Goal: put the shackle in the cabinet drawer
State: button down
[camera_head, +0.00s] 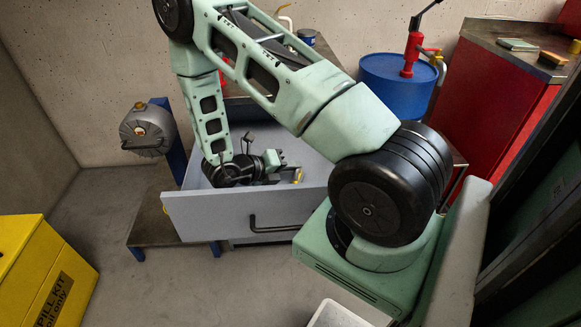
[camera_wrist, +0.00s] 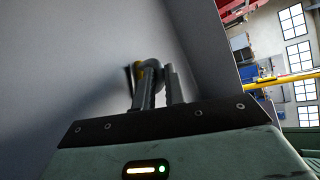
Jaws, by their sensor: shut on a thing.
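The cabinet drawer (camera_head: 215,215) is pulled open in the head view, with its grey front and dark handle facing me. My gripper (camera_head: 291,170) is inside the drawer's opening, towards its right side. In the wrist view my gripper (camera_wrist: 156,88) is shut on the shackle (camera_wrist: 149,66), a small grey and yellow piece between the fingertips. The fingers hide much of the shackle. A grey wall, apparently the drawer's, fills much of the wrist view behind it. I cannot tell whether the shackle touches the drawer's floor.
A yellow spill kit box (camera_head: 50,275) stands at the lower left. A blue drum (camera_head: 390,85) with a red pump and a red cabinet (camera_head: 490,95) stand behind at right. My arm spans the middle, hiding part of the drawer.

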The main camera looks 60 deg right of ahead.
jog(key=shift+f, duration=0.15)
jog(key=c, duration=1.5)
grip_release()
jog(key=shift+o, duration=0.2)
jog(key=shift+w+a+r, duration=0.1)
jog(key=shift+a+r, duration=0.05)
jog(key=shift+r, duration=0.1)
jog(key=v, duration=0.7)
